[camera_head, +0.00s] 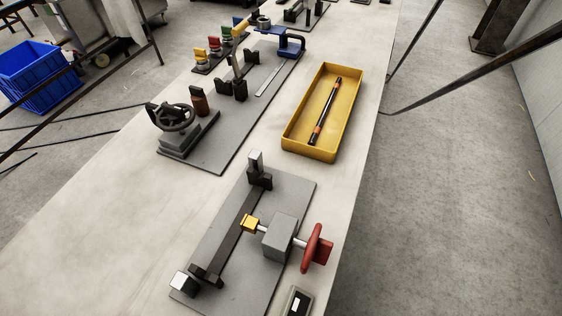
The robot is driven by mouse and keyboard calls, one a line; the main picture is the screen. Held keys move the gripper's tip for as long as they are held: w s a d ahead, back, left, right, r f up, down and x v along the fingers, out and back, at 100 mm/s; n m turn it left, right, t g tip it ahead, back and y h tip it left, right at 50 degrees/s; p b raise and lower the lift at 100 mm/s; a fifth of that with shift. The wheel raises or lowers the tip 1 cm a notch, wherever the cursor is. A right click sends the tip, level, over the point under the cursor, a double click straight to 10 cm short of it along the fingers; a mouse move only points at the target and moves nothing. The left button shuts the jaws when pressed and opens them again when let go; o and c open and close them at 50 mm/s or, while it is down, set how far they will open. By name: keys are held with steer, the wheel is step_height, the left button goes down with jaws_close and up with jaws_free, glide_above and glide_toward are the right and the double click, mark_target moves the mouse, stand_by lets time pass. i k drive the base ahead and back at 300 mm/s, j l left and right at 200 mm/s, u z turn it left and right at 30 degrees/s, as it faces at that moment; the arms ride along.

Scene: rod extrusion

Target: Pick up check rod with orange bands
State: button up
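The check rod with orange bands (325,112) is a thin black rod with orange bands near its ends. It lies lengthwise inside a yellow tray (290,148) on the table, in the upper middle of the head view. Nothing covers it. My gripper is not in this view.
The pale table (95,200) runs away from me. In front stands a fixture with a red handwheel (317,248) on a grey plate. Left of the tray is a plate with a dark handwheel (171,117). A blue clamp (284,43) stands farther back. Bare table lies at left.

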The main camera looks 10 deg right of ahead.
mark_target(315, 135)
steer(key=i+l, duration=0.3)
steer(key=l, duration=0.15)
steer(key=i+l, duration=0.25)
steer(key=l, duration=0.15)
steer(key=i+l, duration=0.3)
steer(key=l, duration=0.15)
steer(key=i+l+u, duration=0.1)
steer(key=u, duration=0.4)
steer(key=l+u, duration=0.45)
steer(key=i+l+u, duration=0.1)
steer(key=u, duration=0.4)
